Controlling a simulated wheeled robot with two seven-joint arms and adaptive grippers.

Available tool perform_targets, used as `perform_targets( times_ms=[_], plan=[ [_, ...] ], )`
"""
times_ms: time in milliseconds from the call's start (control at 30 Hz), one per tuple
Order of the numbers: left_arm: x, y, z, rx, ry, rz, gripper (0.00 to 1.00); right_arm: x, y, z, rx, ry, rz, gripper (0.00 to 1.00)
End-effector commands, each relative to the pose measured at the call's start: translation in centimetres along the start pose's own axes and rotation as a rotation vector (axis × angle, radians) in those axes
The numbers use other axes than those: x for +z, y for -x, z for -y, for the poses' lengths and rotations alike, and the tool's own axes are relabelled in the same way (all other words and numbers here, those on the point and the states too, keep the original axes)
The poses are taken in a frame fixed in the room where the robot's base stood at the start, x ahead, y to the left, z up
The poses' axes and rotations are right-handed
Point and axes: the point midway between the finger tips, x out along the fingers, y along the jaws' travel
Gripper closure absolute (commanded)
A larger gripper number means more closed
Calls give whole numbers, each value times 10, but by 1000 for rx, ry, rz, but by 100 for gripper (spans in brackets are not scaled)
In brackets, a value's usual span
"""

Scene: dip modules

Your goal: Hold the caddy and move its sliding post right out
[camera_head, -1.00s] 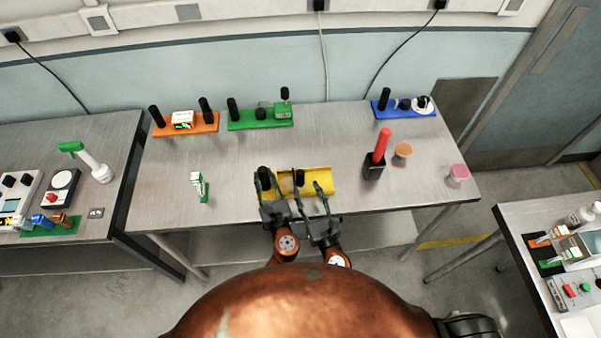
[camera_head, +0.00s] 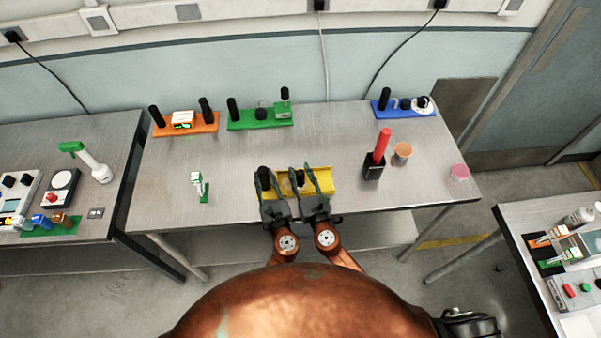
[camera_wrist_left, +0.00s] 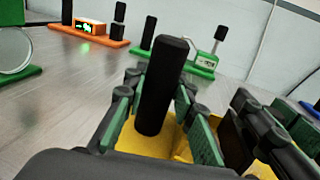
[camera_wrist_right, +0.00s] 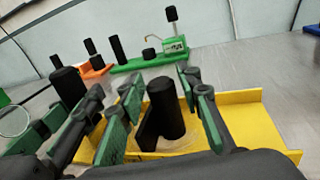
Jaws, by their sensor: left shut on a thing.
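The yellow caddy (camera_head: 322,182) lies near the front middle of the table. A black post (camera_wrist_left: 160,85) stands at its left end. My left gripper (camera_head: 267,182) is shut on that left post, with a finger on each side of it in the left wrist view. A second black post (camera_wrist_right: 166,106), the sliding one, stands further right on the caddy with a thin dark plate against its left side. My right gripper (camera_head: 303,178) is open, its fingers on either side of the sliding post, with gaps showing in the right wrist view. The caddy's floor is partly hidden by the fingers.
A dark holder with a red stick (camera_head: 380,150), an orange-topped jar (camera_head: 403,150) and a pink-lidded jar (camera_head: 459,173) stand to the right. Orange (camera_head: 203,125), green (camera_head: 270,120) and blue (camera_head: 415,109) bases stand at the back. A small green-and-white part (camera_head: 199,185) stands left.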

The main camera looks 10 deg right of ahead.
Motion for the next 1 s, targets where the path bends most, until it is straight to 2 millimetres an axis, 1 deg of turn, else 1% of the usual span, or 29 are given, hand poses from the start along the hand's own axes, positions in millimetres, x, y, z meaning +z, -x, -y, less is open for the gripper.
perform_targets(
  times_ms=[33,67,433,833,933,1000],
  plan=[
    [-1,0,0,1,0,-1,100,0,0,0,0,0,0,73],
    [-1,0,0,1,0,-1,100,0,0,0,0,0,0,75],
    [-1,0,0,1,0,-1,100,0,0,0,0,0,0,100],
    [-1,0,0,1,0,-1,100,0,1,2,0,1,0,100],
    [-1,0,0,1,0,-1,100,-1,4,16,-1,4,0,100],
    [-1,0,-1,1,0,-1,100,-1,7,31,-1,7,-1,100]
  ],
)
